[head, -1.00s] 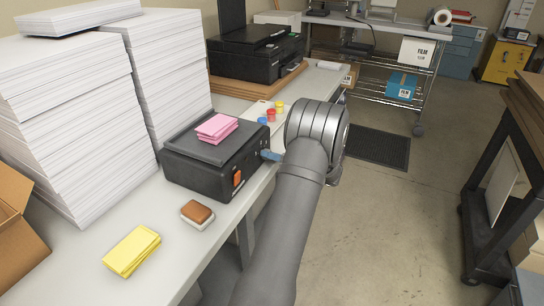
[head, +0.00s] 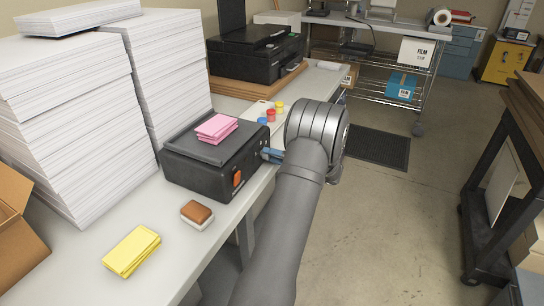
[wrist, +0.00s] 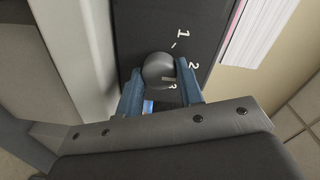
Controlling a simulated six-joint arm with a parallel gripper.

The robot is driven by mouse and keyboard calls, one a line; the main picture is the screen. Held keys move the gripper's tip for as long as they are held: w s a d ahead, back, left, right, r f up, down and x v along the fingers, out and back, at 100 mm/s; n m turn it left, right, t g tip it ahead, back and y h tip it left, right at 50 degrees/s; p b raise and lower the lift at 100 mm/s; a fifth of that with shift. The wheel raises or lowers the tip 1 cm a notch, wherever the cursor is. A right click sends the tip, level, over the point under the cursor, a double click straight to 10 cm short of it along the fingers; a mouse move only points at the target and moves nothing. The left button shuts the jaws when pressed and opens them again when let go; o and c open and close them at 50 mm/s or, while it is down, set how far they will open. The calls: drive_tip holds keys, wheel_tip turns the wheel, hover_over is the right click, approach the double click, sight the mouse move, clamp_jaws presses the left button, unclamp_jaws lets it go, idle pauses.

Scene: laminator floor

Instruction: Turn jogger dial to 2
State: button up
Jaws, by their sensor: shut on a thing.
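The jogger (head: 205,175) is a black box with an orange switch on the bench in the head view. Its dial (wrist: 157,68) is a round grey knob in the wrist view, with white numbers 1, 2 and 3 along its right side. A short pale mark shows at the knob's lower right, near the 3; I cannot tell exactly where it points. My gripper (head: 272,155) is at the jogger's right side. Its blue fingers (wrist: 132,95) are shut on the dial, one on each side. The head view does not show the dial.
Pink notes (head: 216,127) lie on the jogger's top. Tall paper stacks (head: 70,110) stand to its left. Yellow notes (head: 131,250) and a brown-and-white block (head: 197,214) lie in front. Coloured pieces (head: 270,114) and a printer (head: 255,52) are behind.

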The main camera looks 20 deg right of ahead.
idle(0.3)
drive_tip(key=o, duration=1)
drive_tip(key=shift+s+d, duration=0.1)
drive_tip(key=v, duration=1.7)
drive_tip(key=shift+s, duration=0.1)
drive_tip(key=x, duration=1.7)
drive_tip(key=shift+w, duration=0.2)
